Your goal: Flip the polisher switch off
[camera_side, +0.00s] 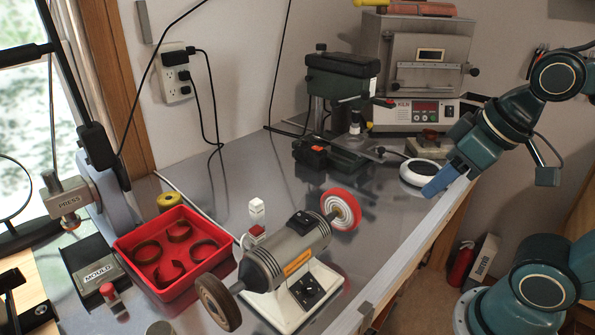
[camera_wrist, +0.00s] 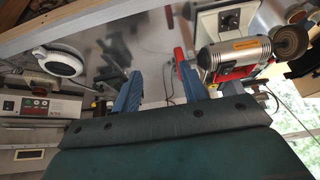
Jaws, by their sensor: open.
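The polisher (camera_side: 292,252) is a grey motor with a red wheel at one end and a brown wheel at the other, on a white base. A black switch plate (camera_side: 308,291) is on the base's front; the switch position is too small to read. In the wrist view the polisher (camera_wrist: 236,55) is upper right, with the plate (camera_wrist: 232,18) above it. My gripper (camera_side: 447,183) is open and empty, over the bench's right edge, apart from the polisher and to its upper right. Its two blue fingers (camera_wrist: 157,85) are spread in the wrist view.
A red tray (camera_side: 180,290) with several rings stands left of the polisher. A round white device (camera_side: 420,174) lies close to my gripper. A drill press (camera_side: 340,100) and the KLN furnace (camera_side: 415,75) stand behind. Bare bench (camera_side: 385,235) lies between gripper and polisher.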

